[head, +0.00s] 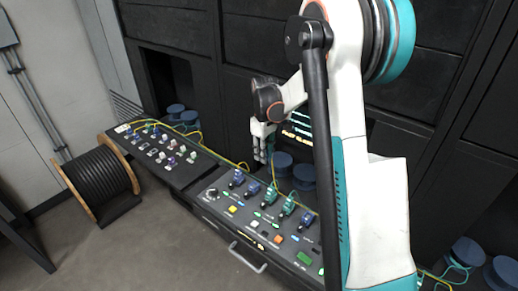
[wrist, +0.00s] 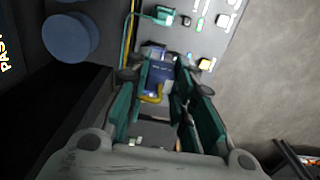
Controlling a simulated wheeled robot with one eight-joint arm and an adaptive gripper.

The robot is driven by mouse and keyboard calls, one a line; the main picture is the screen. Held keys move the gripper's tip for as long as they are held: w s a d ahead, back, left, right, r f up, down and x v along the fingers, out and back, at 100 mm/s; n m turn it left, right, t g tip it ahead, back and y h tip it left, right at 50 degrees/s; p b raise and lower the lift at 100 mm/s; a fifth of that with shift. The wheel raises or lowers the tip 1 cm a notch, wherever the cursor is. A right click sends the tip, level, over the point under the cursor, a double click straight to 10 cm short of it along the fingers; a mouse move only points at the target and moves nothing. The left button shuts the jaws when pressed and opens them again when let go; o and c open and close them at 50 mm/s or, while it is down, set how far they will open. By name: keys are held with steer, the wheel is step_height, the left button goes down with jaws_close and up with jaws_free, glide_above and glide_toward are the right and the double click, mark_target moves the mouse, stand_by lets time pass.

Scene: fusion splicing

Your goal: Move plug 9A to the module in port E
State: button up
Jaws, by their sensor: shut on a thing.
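My gripper (head: 262,150) shows above the console's back edge in the head view, partly beside my arm. In the wrist view its teal fingers (wrist: 163,76) are closed around a small plug with a yellow cable (wrist: 152,98); fingers and cable hide most of the plug. A blue module (wrist: 158,76) lies just beyond or between the fingertips; I cannot tell whether the plug touches it. Blue modules (head: 237,179) and teal modules (head: 287,206) sit in a row on the console (head: 215,192). Port letters and the plug's label are too small to read.
A second panel (head: 180,174) with several small plugs and yellow cables stands to the left. A cable reel (head: 100,180) is on the floor. Blue round canisters (head: 283,160) stand behind the console. Yellow cable runs along the console's back edge.

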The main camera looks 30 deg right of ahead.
steer(key=shift+s+d+f+b, duration=0.8)
steer(key=shift+s+d+f, duration=1.35)
steer(key=shift+s, duration=2.7)
steer(key=shift+s+d+f+b, duration=0.8)
steer(key=shift+s+d+f, duration=1.35)
steer(key=shift+s, duration=2.7)
steer(key=f+b, duration=0.6)
steer(key=shift+w+a+f, duration=0.1)
steer(key=shift+a+f, duration=0.2)
steer(key=shift+f, duration=0.05)
steer(key=shift+b, duration=0.45)
steer(key=shift+f+b, duration=0.5)
steer(key=o, duration=1)
steer(key=shift+c, duration=0.2)
